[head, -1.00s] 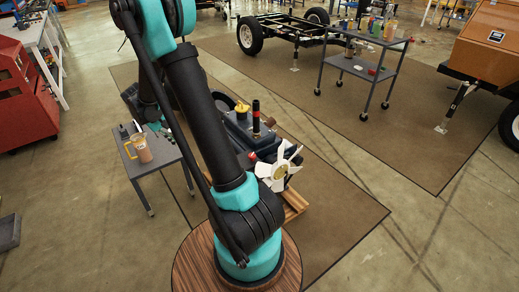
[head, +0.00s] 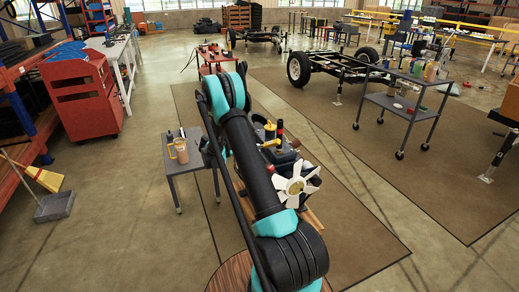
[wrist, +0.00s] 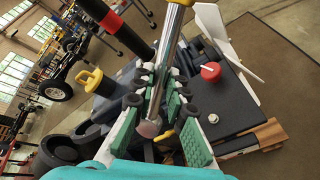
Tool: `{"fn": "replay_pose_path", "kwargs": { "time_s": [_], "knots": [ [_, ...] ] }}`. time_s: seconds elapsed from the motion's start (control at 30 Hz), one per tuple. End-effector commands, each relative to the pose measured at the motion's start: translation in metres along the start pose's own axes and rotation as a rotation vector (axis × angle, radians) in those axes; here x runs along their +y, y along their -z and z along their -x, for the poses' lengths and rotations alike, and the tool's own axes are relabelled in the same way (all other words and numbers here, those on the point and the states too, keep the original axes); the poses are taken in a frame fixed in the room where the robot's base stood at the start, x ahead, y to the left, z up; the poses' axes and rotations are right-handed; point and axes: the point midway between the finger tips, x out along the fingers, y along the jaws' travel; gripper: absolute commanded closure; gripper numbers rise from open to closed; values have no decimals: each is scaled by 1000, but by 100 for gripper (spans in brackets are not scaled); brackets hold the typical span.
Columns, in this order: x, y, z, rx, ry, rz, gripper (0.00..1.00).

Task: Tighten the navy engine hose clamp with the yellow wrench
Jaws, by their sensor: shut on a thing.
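In the wrist view my gripper (wrist: 156,95) has green-padded fingers closed around a chrome shaft, which I take to be the wrench (wrist: 172,48). The engine (wrist: 237,105) lies beyond the fingers, with a red cap, a yellow-capped part (wrist: 98,82) and a white fan. In the head view the engine with its white fan (head: 296,186) stands behind my arm, which hides my gripper. I cannot make out the navy hose clamp in either view.
A black post with a red band (wrist: 112,20) rises close to the gripper. A small grey table (head: 188,163) with a cup stands left of the engine. A grey cart (head: 405,107) with bottles stands to the right. The brown mat between is clear.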

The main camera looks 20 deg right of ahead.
Motion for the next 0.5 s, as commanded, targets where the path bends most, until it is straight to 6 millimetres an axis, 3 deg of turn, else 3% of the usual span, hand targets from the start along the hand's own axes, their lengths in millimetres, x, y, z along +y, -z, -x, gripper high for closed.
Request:
{"fn": "replay_pose_path", "kwargs": {
  "time_s": [0.2,0.5],
  "knots": [
    [11,14,-35,-122,-355,131,100],
    [10,24,-47,-254,-579,185,100]
  ]
}}
